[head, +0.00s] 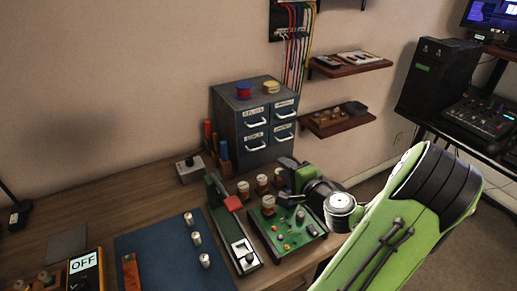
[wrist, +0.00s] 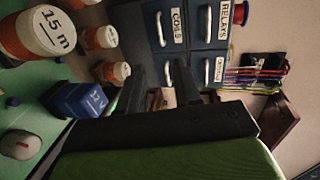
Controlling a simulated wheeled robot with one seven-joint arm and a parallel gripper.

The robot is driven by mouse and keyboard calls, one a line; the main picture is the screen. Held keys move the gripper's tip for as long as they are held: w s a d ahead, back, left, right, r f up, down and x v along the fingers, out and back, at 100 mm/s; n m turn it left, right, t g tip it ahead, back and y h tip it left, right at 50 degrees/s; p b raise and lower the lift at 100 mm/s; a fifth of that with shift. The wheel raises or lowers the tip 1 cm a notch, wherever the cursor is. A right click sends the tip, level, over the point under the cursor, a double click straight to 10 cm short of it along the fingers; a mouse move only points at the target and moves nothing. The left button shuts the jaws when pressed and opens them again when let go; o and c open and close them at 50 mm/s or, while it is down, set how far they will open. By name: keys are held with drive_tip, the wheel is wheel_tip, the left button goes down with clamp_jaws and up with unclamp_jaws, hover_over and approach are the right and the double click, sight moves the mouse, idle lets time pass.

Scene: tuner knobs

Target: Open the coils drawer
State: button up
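The coils drawer (head: 255,135) is the lower-left front of a grey-blue cabinet (head: 228,112) and looks closed. Its white label and pale bar handle (head: 256,147) face the room. In the wrist view, which is turned sideways, the COILS label (wrist: 177,26) and its handle (wrist: 161,28) show at the top. My gripper (head: 286,181) is in front of the cabinet and to the right of the coils drawer, apart from it. In the wrist view its two dark fingers (wrist: 160,84) are spread with nothing held. The lower-right drawer's handle (wrist: 154,72) appears between them.
The relays drawer (wrist: 225,22) and two right-hand drawers look closed. Several white-capped coils (head: 262,183), a green circuit board (head: 290,232) and a red-handled switch (head: 233,203) crowd the bench before the cabinet. Shelves (head: 338,119) hang to the right.

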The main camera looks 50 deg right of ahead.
drive_tip(key=x, duration=1.4)
drive_tip(key=shift+w+a, duration=0.1)
drive_tip(key=shift+a, duration=0.05)
clamp_jaws()
idle(0.6)
